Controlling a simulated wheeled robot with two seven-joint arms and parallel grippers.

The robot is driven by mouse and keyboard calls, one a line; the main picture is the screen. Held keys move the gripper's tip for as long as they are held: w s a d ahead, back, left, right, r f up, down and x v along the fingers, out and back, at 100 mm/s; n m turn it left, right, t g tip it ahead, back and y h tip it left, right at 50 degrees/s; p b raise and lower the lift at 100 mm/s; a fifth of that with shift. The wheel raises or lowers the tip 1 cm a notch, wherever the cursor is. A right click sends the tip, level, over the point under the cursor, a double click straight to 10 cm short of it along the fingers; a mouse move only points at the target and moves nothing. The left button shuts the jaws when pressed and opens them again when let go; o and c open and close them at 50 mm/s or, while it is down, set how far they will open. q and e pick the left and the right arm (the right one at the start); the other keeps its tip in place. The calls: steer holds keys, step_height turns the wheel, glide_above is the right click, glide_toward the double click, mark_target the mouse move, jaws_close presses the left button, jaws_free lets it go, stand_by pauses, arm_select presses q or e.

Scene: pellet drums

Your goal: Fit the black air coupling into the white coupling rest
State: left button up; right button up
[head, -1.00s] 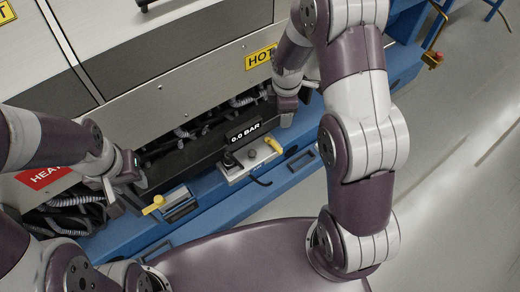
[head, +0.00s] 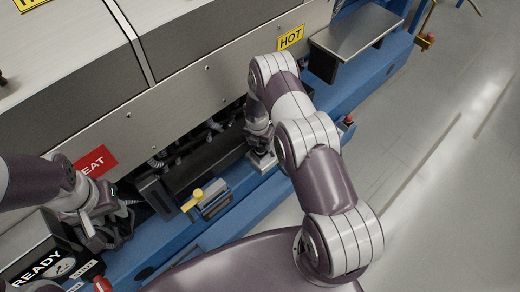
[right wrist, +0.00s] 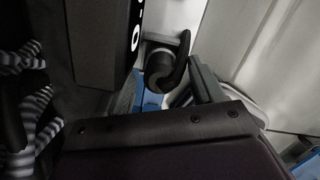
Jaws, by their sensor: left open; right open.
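In the right wrist view a black rounded part with a curved black tail (right wrist: 166,68), which looks like the air coupling, sits in front of a pale grey surface. My right gripper (right wrist: 165,92) is open, with a finger on each side of this part; I cannot tell whether they touch it. In the head view my right gripper (head: 262,158) is low over a pale plate on the blue base, and my arm hides most of that spot. I cannot pick out the white coupling rest. My left gripper (head: 95,238) is open near the READY panel.
A yellow-handled clamp (head: 196,200) sits on the blue base (head: 225,215) between my grippers. The READY panel (head: 38,265) with a gauge is at lower left. The steel machine wall (head: 180,95) rises behind. Open floor (head: 430,170) lies right.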

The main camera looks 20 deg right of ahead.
steer(key=shift+f, duration=0.25)
steer(key=shift+r, duration=0.1)
steer(key=c, duration=1.2)
